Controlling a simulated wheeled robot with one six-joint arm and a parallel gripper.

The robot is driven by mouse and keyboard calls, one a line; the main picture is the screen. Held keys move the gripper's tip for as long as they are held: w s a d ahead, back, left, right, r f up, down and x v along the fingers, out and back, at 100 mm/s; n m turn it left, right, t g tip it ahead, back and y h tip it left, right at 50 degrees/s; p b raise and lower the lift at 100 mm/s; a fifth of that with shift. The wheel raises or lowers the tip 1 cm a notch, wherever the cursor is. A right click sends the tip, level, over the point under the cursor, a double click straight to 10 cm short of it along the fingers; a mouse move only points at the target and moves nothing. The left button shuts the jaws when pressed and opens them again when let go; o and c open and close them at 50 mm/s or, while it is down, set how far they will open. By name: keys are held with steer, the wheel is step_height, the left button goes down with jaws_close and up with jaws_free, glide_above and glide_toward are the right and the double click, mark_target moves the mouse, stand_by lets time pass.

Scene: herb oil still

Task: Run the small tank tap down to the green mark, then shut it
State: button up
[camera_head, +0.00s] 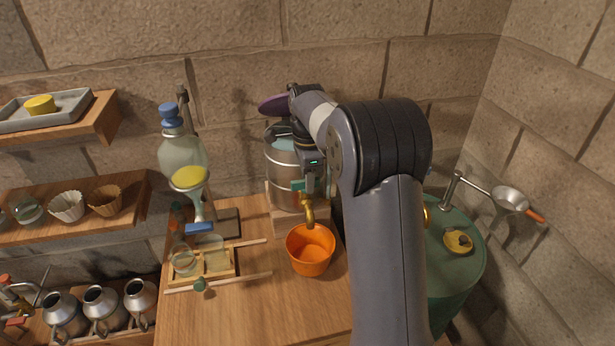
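The small tank (283,172) is a silver cylinder with a bluish upper part, standing on a wooden block at the back of the wooden table. A brass tap (308,211) comes out low on its front, with its spout over an orange bucket (311,250). My gripper (308,186) is in front of the tank, just above the tap, pointing down. Small teal-green patches show at its tip; I cannot tell whether they are fingertips or a mark on the tank. The tap's handle and the fingers' spacing are not clear. My arm hides the tank's right side. No stream from the spout is discernible.
A glass separating funnel (187,160) with yellow liquid stands left of the tank. A wooden rack (205,267) with glass jars lies before it. A green drum (462,262) is at right, below a strainer (510,199). Shelves with cups are at left. The table front is clear.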

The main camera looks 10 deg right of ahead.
jaws_close()
steer(key=shift+n, duration=0.4)
steer(key=n+p, duration=0.1)
steer(key=n, duration=0.1)
steer(key=shift+w+r+n+p, duration=0.1)
steer(key=shift+r+n+p, duration=0.05)
steer(key=shift+n+p, duration=0.25)
steer(key=n+p, duration=0.1)
steer(key=n, duration=0.3)
steer(key=shift+a+n, duration=0.1)
steer(key=shift+n, duration=0.2)
steer(key=n+p, duration=0.1)
steer(key=n, duration=0.2)
steer(key=shift+w+n, duration=0.15)
steer(key=shift+n, duration=0.15)
steer(key=shift+a+n, duration=0.15)
steer(key=shift+n, duration=1.95)
